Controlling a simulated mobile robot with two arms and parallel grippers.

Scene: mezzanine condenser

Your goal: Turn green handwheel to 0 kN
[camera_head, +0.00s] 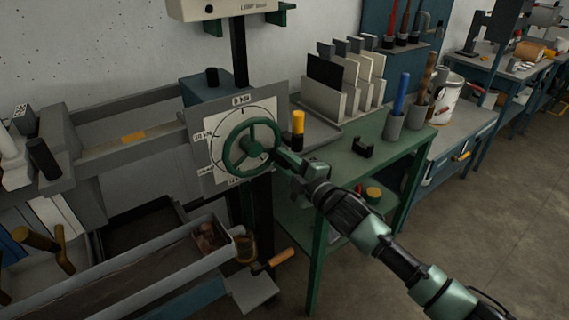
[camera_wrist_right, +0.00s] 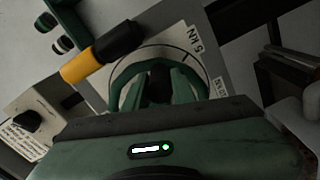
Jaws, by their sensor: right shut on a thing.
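The green handwheel (camera_head: 252,147) stands upright in front of a white dial plate (camera_head: 215,178) with kN marks, "0 kN" at its top. In the right wrist view the wheel (camera_wrist_right: 125,85) is close in front of the gripper, with a "5 kN" mark beside it. My right gripper (camera_head: 279,157) is shut on the right side of the wheel's rim. The fingers (camera_wrist_right: 158,90) show in the wrist view, but their contact with the rim is partly hidden. I cannot make out a pointer reading. My left gripper does not show.
A yellow and black handle (camera_head: 298,128) stands just right of the dial, near the gripper. A green table (camera_head: 375,165) with upright plates (camera_head: 340,85) and grey cups lies to the right. A trough (camera_head: 150,270) is below left. Open floor (camera_head: 480,220) is at right.

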